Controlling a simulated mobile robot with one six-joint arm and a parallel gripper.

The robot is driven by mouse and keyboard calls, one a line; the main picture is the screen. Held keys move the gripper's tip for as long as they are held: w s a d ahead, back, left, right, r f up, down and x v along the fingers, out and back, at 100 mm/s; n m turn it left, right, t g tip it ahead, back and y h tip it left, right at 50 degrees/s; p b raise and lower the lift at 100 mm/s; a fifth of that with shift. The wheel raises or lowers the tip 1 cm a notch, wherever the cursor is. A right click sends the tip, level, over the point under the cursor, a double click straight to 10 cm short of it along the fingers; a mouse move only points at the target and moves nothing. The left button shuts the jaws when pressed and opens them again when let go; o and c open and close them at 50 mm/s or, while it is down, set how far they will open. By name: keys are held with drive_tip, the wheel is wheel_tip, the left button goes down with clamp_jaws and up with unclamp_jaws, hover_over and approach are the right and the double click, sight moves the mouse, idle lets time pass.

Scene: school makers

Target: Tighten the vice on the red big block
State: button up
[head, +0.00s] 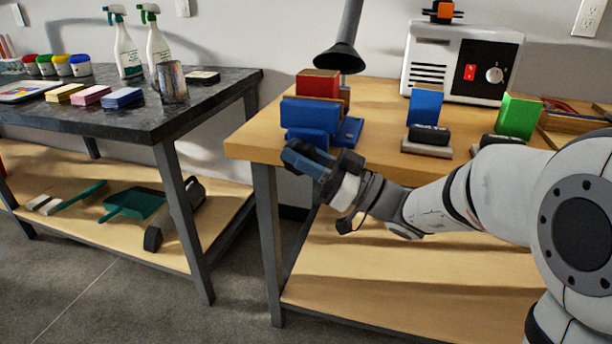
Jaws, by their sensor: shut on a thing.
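The blue vice (309,114) stands at the left front corner of the wooden workbench. The red block (318,84) sits upright in the vice, showing above its blue front jaw. My gripper (298,153) is at the front of the vice, just off the bench's front edge, and is shut on the vice handle. The handle itself is hidden by my fingers. Whether the jaw presses against the block cannot be told from this view.
A blue block (426,104) and a green block (519,115) stand behind small dark objects to the right. A black lamp or nozzle (340,57) hangs behind the vice. A white machine (461,65) stands at the back. A dark table (120,118) holds sponges and spray bottles.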

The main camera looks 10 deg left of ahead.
drive_tip(key=shift+y, duration=2.2)
drive_tip(key=shift+s, duration=0.1)
drive_tip(key=o, duration=0.7)
drive_tip(key=shift+a, duration=0.1)
drive_tip(key=shift+c, duration=0.2)
drive_tip(key=shift+o, duration=0.2)
